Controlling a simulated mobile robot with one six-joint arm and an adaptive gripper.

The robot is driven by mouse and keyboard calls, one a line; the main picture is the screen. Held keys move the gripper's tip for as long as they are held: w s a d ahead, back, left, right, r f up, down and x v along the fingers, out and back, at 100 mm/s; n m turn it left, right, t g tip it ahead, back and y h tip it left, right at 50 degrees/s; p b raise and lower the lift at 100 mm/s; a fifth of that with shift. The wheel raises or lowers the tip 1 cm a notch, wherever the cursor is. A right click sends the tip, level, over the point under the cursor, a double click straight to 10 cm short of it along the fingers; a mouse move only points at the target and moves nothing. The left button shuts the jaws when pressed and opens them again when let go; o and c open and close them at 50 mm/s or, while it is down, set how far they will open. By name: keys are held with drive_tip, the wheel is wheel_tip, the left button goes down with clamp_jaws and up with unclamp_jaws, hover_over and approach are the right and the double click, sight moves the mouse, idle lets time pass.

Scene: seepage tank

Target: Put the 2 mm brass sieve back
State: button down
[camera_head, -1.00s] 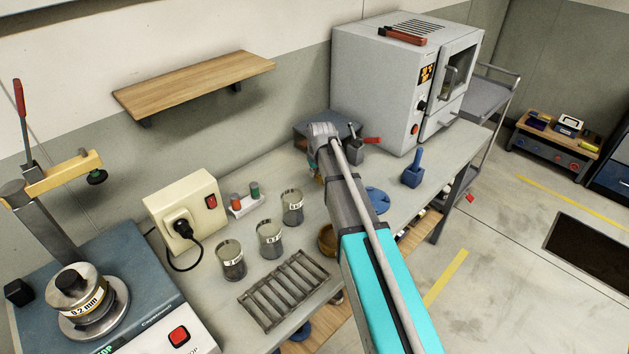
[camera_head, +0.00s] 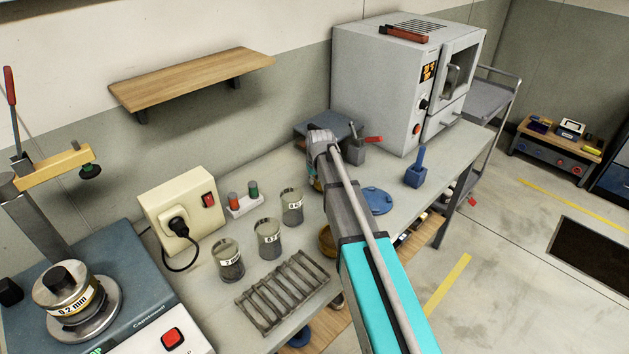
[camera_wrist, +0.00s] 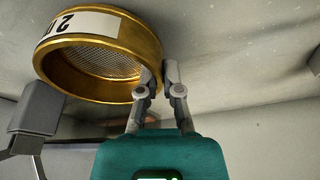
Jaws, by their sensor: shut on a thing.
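The 2 mm brass sieve (camera_wrist: 100,55) is in the wrist view, a round gold ring with mesh inside and a white label showing a "2". My gripper (camera_wrist: 160,75) is shut on the right side of its rim. The sieve appears tilted in this view. In the head view my arm hides the fingers and most of the sieve. A labelled "0.2 mm" sieve stack (camera_head: 72,290) with a dark knob sits on the machine at the left. A brass-coloured round thing (camera_head: 327,240) shows partly behind my arm on the bench; I cannot tell what it is.
A slotted metal rack (camera_head: 283,292) and several labelled glass jars (camera_head: 269,239) stand on the bench. A cream socket box (camera_head: 180,215) is behind them. A wooden shelf (camera_head: 195,78) on the wall is empty. A grey oven (camera_head: 390,85) stands at the back.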

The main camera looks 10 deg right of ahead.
drive_tip(key=shift+f, duration=0.2)
drive_tip(key=c, duration=0.8)
unclamp_jaws()
drive_tip(key=shift+r, duration=0.25)
drive_tip(key=p+v, duration=1.1)
drive_tip(key=v, duration=0.1)
drive_tip(key=shift+p, duration=0.3)
drive_tip(key=shift+d, duration=0.1)
drive_tip(key=s+d+m+g, duration=0.2)
drive_tip(key=s+d+g, duration=0.1)
drive_tip(key=s, duration=2.2)
drive_tip(key=shift+d+f+h, duration=0.25)
drive_tip(key=shift+f+h, duration=0.05)
drive_tip(key=shift+f, duration=0.05)
